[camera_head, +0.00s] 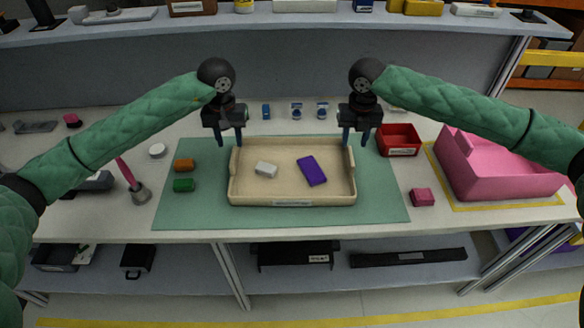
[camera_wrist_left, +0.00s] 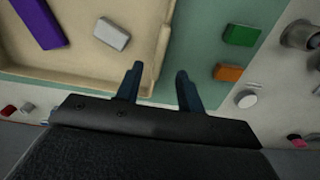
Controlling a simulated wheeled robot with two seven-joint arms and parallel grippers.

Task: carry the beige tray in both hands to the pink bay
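The beige tray (camera_head: 292,190) lies flat on the green mat, with a raised handle on its left and right sides. A white block (camera_head: 265,169) and a purple block (camera_head: 312,170) lie in it. My left gripper (camera_head: 230,142) is open above the tray's left side; in the left wrist view its parted fingers (camera_wrist_left: 158,75) are on either side of the tray's side wall (camera_wrist_left: 162,45) line. My right gripper (camera_head: 356,143) is open above the right handle. Neither visibly grips the tray. The pink bay (camera_head: 500,184) is an open-topped box on the right, partly hidden by my right arm.
The green mat (camera_head: 185,212) also bears an orange block (camera_head: 184,165) and a green block (camera_head: 183,185). Yellow tape (camera_head: 480,207) borders the bay. A shelf (camera_head: 290,20) runs behind.

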